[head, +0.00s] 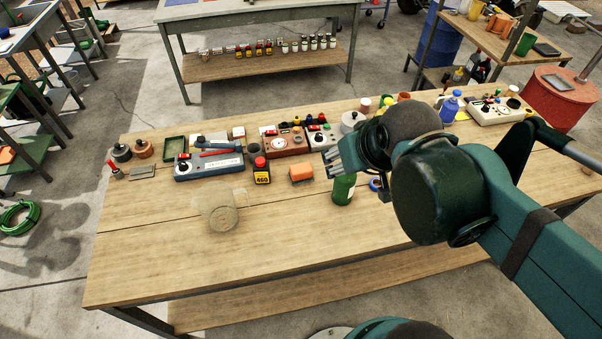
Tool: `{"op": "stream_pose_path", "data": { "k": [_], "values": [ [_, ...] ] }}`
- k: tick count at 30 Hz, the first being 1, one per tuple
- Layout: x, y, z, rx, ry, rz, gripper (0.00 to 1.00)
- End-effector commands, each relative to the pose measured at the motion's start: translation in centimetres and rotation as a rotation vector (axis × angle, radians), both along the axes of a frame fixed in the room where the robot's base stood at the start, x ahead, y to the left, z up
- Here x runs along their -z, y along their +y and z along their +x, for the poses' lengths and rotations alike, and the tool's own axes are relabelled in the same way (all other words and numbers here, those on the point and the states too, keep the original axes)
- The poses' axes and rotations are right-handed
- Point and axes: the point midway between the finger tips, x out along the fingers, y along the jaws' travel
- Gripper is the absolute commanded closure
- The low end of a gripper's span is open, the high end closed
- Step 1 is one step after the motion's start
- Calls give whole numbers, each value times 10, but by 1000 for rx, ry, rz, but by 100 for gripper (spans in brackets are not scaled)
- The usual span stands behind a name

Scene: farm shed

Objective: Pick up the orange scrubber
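An orange scrubber (300,174) lies on the wooden table, near the middle of the row of things. It looks like a small block with an orange front and a brownish top. My gripper (338,163) is above the table just right of the scrubber and apart from it in the picture. Its metal fingers point left and down, and my arm reaches in from the right. The wrist hides most of the gripper, so I cannot see whether it is open or shut.
A green bottle (343,188) stands right beside the scrubber, partly under my gripper. A black and yellow container (262,171) stands left of it. A clear jar (222,217) is further left in front. Control boxes (208,165) line the back. The table's front (290,245) is clear.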

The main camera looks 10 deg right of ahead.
Motion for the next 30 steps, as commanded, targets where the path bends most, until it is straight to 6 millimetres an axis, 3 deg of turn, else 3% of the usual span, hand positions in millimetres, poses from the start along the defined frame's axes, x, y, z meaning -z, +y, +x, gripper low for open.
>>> {"op": "stream_pose_path", "data": {
  "k": [14, 30],
  "values": [
    [8, 7, 45, -225, 115, -174, 52],
    [33, 19, 100, -504, 258, -362, 52]
  ]
}}
